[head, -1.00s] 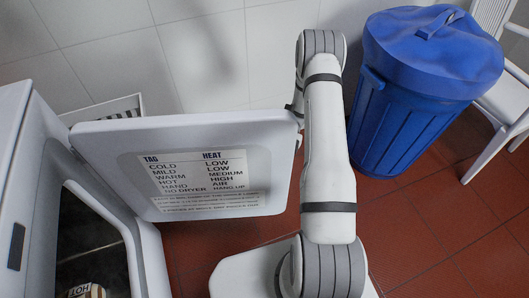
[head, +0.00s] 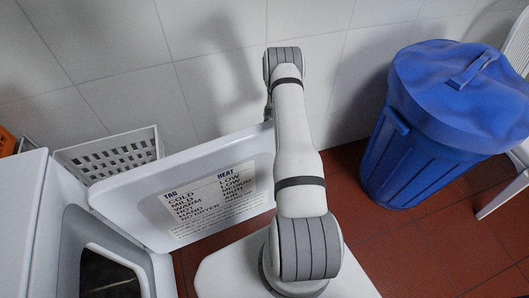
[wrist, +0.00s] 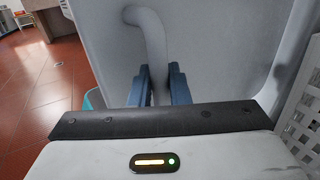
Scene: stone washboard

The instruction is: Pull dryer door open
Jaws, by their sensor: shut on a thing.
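The white dryer door (head: 150,221) stands wide open, swung out from the dryer (head: 22,215) at the left of the head view. Its inner face carries a label with a tag and heat chart (head: 205,203). In the wrist view the door's outer face (wrist: 215,45) fills most of the picture, with a curved pale handle (wrist: 152,40) on it. My gripper (wrist: 157,75) is shut on the handle, with its dark blue fingers on either side. In the head view the fingers and handle are hidden behind the door and my arm.
A white slotted basket (head: 110,157) stands behind the door by the tiled wall; a slotted side also shows close at right in the wrist view (wrist: 300,115). A blue lidded bin (head: 415,150) stands at the right. Red floor (head: 400,250) is clear before it.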

